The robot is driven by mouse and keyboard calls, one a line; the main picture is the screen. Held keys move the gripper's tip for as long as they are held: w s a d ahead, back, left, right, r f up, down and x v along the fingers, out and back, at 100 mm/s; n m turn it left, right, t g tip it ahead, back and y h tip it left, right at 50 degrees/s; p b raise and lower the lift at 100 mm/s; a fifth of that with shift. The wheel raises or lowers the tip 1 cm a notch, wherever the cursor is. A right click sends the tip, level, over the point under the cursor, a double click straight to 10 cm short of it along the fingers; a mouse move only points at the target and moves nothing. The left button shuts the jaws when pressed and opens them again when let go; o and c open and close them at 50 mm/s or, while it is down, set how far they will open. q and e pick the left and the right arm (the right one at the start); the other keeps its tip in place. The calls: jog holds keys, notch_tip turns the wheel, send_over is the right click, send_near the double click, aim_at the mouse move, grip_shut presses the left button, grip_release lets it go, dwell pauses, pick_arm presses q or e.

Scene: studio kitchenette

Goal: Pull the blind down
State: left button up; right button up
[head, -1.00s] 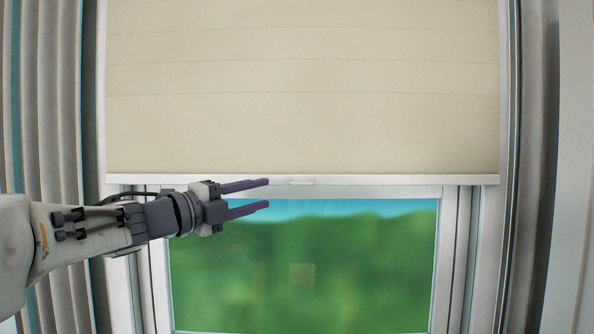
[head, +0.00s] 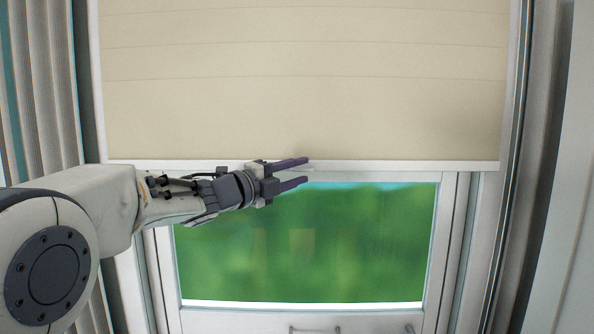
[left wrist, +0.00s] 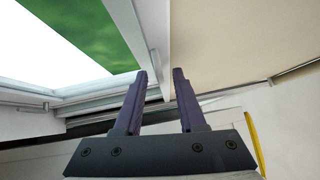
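The beige blind (head: 300,110) covers the upper part of the window in the head view, with a white bottom bar (head: 420,165) along its lower edge. The blind also shows at the upper right of the left wrist view (left wrist: 230,45). My left gripper (head: 301,171) is open at the middle of the bar, its upper finger overlapping the bar and its lower finger below it. In the left wrist view the two purple fingers (left wrist: 160,72) are apart, with the bar running between their tips. The small pull tab is mostly hidden behind the fingers. I cannot tell whether they touch it. My right gripper is not in view.
The window frame (head: 450,240) and glass (head: 340,250) lie below the blind. A curtain (head: 40,100) hangs at the left. Handles (head: 315,329) show at the bottom edge. The space in front of the glass to the right is clear.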

pick_arm(q)
grip_shut()
dwell(1.3)
